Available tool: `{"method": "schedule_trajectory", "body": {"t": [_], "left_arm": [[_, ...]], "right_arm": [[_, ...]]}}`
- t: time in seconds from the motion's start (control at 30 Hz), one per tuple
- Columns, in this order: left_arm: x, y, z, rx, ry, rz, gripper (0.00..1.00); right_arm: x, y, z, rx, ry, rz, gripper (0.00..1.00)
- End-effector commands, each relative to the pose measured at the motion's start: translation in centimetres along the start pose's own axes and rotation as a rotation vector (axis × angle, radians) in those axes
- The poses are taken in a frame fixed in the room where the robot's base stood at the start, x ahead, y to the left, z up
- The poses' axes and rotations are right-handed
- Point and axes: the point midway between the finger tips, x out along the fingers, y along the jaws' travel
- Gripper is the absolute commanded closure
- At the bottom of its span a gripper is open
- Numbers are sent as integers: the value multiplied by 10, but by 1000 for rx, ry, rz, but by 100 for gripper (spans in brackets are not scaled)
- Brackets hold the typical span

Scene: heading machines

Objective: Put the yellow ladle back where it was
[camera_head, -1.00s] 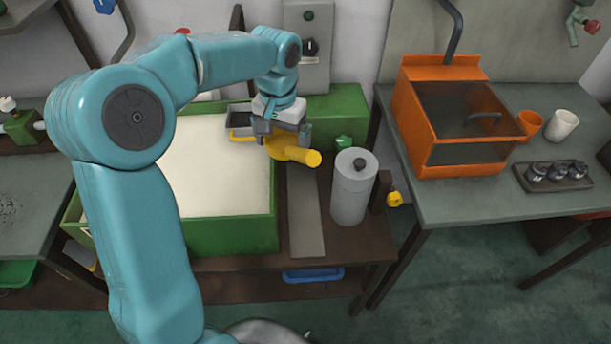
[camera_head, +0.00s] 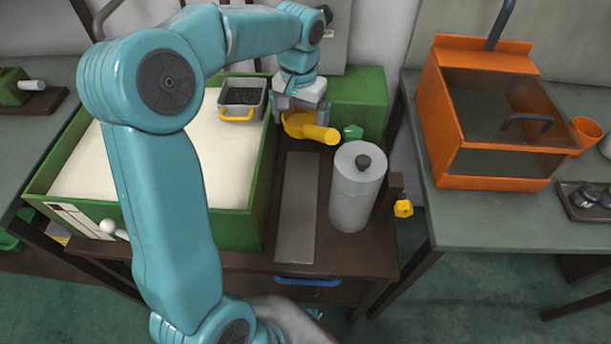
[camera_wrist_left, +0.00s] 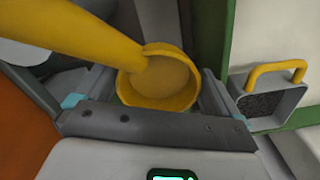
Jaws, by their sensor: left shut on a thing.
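The yellow ladle (camera_head: 320,133) has a round bowl and a thick handle. My left gripper (camera_head: 301,108) is shut on its bowl, between the green-walled bin and the grey cylinder, near the back of the dark bench. The handle points right and toward me in the head view. In the left wrist view the ladle's bowl (camera_wrist_left: 160,82) sits between the two fingers of my left gripper (camera_wrist_left: 158,95), and its handle runs to the upper left. Whether the ladle touches the surface below cannot be told. My right gripper is not in view.
A grey bin with a yellow handle (camera_head: 242,98) sits on the white-filled green box (camera_head: 190,240). A grey cylinder (camera_head: 357,190) stands right of a flat grey strip (camera_head: 298,205). An orange cabinet (camera_head: 485,115) is on the right table. A green block (camera_head: 358,100) stands behind.

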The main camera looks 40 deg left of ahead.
Motion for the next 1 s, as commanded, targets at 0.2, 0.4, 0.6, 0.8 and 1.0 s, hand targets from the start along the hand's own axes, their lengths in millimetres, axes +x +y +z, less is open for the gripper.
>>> {"method": "schedule_trajectory", "body": {"t": [0.2, 0.4, 0.6, 0.8, 1.0], "left_arm": [[66, -2, 5, -1, -9, -1, 28], [118, -1, 4, -1, -6, 0, 28], [140, 0, 1, 0, -2, -1, 28], [164, 0, 1, -1, -6, 0, 28], [184, 1, -1, 0, -2, 0, 28]], "right_arm": [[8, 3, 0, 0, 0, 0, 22], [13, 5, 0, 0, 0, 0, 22], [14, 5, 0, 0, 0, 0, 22], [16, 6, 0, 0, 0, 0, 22], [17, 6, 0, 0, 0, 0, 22]]}}
